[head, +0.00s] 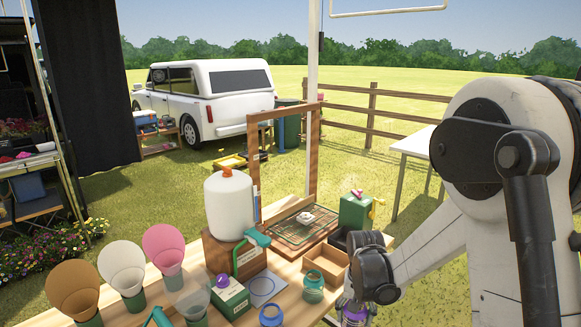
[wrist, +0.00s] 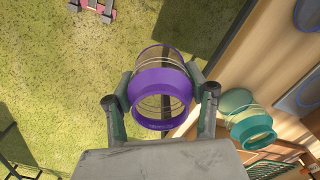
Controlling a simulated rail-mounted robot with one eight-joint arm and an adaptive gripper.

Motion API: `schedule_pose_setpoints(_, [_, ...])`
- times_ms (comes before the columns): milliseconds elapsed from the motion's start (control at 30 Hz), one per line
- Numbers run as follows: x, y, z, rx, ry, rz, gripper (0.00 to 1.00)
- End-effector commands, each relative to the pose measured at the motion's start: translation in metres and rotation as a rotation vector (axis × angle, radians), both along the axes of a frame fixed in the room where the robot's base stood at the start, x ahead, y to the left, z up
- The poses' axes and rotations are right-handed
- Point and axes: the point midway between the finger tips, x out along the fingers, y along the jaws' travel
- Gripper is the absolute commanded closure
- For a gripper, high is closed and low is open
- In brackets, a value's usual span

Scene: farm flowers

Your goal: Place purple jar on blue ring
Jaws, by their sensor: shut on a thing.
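My gripper (wrist: 160,98) is shut on the purple jar (wrist: 158,79), one finger on each side of it. The jar is clear with purple bands, and in the wrist view it appears over grass beside the table edge. In the head view the jar (head: 354,318) shows at the bottom, partly hidden by my gripper and cut by the frame edge. The blue ring (head: 262,287) looks like a thin blue circle on a pale square on the table, left of the jar. Nothing stands on it.
A teal jar (head: 313,289) stands between the ring and my gripper; a blue jar (head: 271,316) is in front of the ring. A green box (head: 230,297) is left of it. A white tank (head: 229,207) and an open wooden box (head: 326,262) stand behind.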

Motion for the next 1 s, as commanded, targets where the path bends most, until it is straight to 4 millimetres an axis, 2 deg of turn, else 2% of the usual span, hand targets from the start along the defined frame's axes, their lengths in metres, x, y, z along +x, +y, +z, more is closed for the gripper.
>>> schedule_pose_setpoints(100, [-0.01,-0.014,-0.006,0.0,0.0,0.107,0.82])
schedule_pose_setpoints(233, [-0.016,-0.022,-0.01,0.0,0.0,0.186,0.82])
schedule_pose_setpoints(500, [-0.019,-0.026,-0.012,0.0,0.0,0.224,0.82])
schedule_pose_setpoints(633, [-0.013,-0.026,-0.005,0.0,0.0,0.21,0.82])
schedule_pose_setpoints(767, [0.004,-0.026,0.019,0.0,0.0,0.167,0.82])
schedule_pose_setpoints(1000, [0.045,-0.026,0.096,0.0,0.0,0.041,0.82])
